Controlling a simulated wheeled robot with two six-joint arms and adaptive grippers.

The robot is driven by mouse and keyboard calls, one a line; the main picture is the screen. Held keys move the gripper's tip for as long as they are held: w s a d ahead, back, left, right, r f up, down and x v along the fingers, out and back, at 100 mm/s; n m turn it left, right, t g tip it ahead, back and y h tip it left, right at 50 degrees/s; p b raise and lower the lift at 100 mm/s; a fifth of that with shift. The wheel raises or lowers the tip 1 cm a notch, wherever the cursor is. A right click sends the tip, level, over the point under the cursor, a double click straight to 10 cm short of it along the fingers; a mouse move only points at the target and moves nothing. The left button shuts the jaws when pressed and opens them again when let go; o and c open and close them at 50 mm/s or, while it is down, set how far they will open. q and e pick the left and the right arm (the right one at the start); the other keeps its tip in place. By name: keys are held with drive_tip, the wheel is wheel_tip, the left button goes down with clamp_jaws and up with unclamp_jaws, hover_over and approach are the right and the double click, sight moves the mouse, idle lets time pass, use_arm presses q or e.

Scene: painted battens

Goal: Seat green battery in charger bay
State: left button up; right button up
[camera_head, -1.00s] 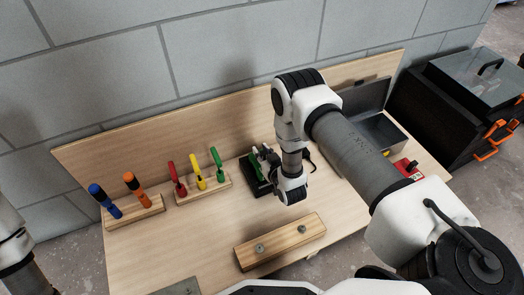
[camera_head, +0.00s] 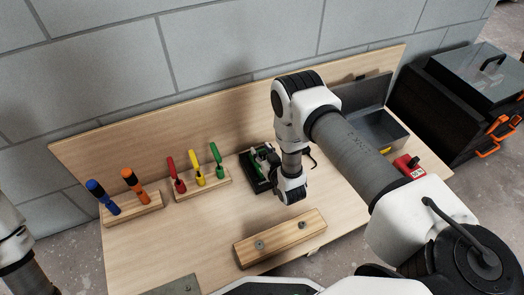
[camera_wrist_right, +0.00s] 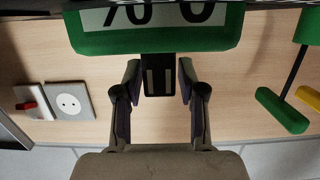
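The black charger (camera_head: 250,183) stands on the bench, right of the coloured tools and partly hidden by my right arm. The green battery (camera_head: 254,161) shows at its top; how deep it sits I cannot tell. In the right wrist view the green body with a white, black-marked label (camera_wrist_right: 156,38) fills the top, with a black tab (camera_wrist_right: 158,78) standing out from it. My right gripper (camera_wrist_right: 159,80) has a finger on each side of the tab, with narrow gaps showing; it looks open. In the head view it (camera_head: 272,160) is at the charger. My left gripper is out of view.
A wooden block with two screws (camera_head: 280,238) lies in front. Racks with coloured tools (camera_head: 202,187) and orange and blue handles (camera_head: 134,209) stand left. An open grey box (camera_head: 375,125) and a red item (camera_head: 406,166) are at the right. A wall socket (camera_wrist_right: 69,103) shows in the wrist view.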

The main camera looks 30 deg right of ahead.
drive_tip(key=shift+s, duration=0.1)
drive_tip(key=v, duration=1.1)
drive_tip(key=shift+s, duration=0.4)
drive_tip(key=shift+r, duration=0.2)
wheel_tip(320, 180, up, 8)
drive_tip(key=w+a+p, duration=0.2)
drive_tip(key=p, duration=0.3)
drive_tip(key=s+a+f+g+p, duration=0.1)
drive_tip(key=s+f+g, duration=0.2)
drive_tip(key=s+g, duration=0.65)
drive_tip(key=s+a+f+g+p, duration=0.1)
drive_tip(key=s+f+g, duration=0.3)
drive_tip(key=s, duration=1.1)
wheel_tip(320, 180, up, 39)
drive_tip(key=g+p, duration=0.1)
drive_tip(key=p, duration=3.7)
drive_tip(key=shift+s+y, duration=0.2)
drive_tip(key=shift+y, duration=0.2)
